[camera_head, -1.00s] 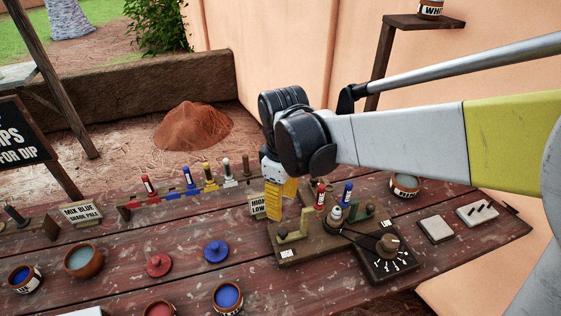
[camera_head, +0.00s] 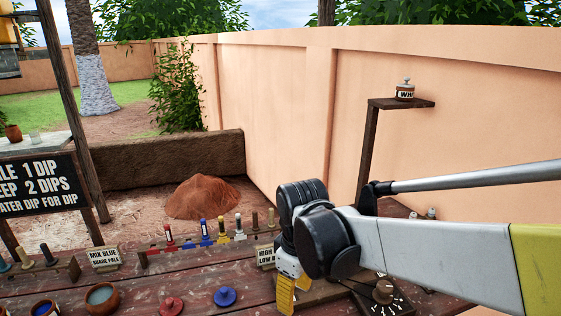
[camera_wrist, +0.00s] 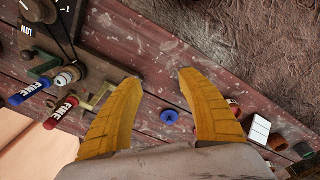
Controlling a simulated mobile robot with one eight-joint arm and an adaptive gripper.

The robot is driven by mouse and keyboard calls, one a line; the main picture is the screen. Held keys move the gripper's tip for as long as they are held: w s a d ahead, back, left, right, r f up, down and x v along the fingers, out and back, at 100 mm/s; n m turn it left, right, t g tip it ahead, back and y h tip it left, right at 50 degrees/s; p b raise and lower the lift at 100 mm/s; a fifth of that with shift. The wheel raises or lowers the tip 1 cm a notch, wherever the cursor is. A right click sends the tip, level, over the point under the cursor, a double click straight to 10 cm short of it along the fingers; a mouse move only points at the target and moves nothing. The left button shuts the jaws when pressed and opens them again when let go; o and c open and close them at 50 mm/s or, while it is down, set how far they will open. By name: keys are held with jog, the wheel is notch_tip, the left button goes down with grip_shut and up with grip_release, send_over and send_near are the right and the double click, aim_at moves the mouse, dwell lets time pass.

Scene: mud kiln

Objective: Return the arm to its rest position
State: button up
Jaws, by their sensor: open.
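My gripper (camera_head: 289,292) hangs from my arm over the wooden table (camera_head: 140,282), in front of the dial board. In the camera_wrist view its two yellow fingers (camera_wrist: 160,105) are spread apart with nothing between them. A blue lid (camera_wrist: 169,117) lies on the table beyond the fingertips in that view. My arm reaches in from the right of the camera_head view and covers much of the table's right part.
A dial board (camera_head: 385,292) stands below my arm. A rack of coloured tools (camera_head: 205,240) is to the left of my gripper. Red (camera_head: 172,306) and blue (camera_head: 225,296) lids and paint pots sit at the front. A dirt mound (camera_head: 202,197) and a wall (camera_head: 275,110) are behind.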

jog(key=s+d+r+m+t, duration=0.2)
jog(key=s+d+m+t, duration=0.1)
jog(key=d, duration=0.5)
jog(key=s+d+r+m+t, duration=0.3)
jog(key=s+d+m, duration=0.2)
jog(key=d+m, duration=0.3)
jog(key=shift+t, duration=0.3)
